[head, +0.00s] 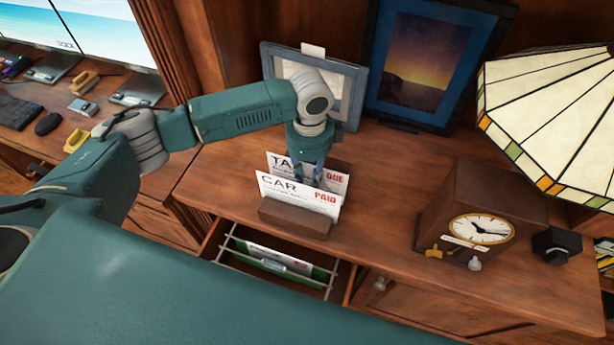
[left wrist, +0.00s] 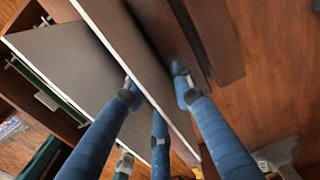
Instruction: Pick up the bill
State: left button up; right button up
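Two white bills stand upright in a wooden holder (head: 295,218) on the cabinet top. The front bill (head: 290,197) reads "CAR" and "PAID"; the rear bill (head: 335,182) shows "TA" and "DUE", its middle hidden by my gripper. My left gripper (head: 308,176) points down from above at the rear bill. In the left wrist view its blue fingers (left wrist: 158,92) are apart, on both sides of the rear bill (left wrist: 110,30), with a gap on the right side. The front bill (left wrist: 60,65) is left of them. My right gripper is not in view.
An open drawer (head: 280,268) with hanging files is below the holder. A framed picture (head: 352,85) stands behind my gripper. A wooden clock (head: 480,215) and a stained-glass lamp (head: 550,120) are at right. Bare cabinet top lies between holder and clock.

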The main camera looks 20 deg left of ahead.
pick_arm(q)
notch_tip(320, 180, down, 2)
jog(key=shift+f, duration=0.15)
grip_shut()
dwell(0.3)
notch_tip(320, 180, up, 20)
jog(key=b, duration=0.2)
jog(key=shift+b, duration=0.35)
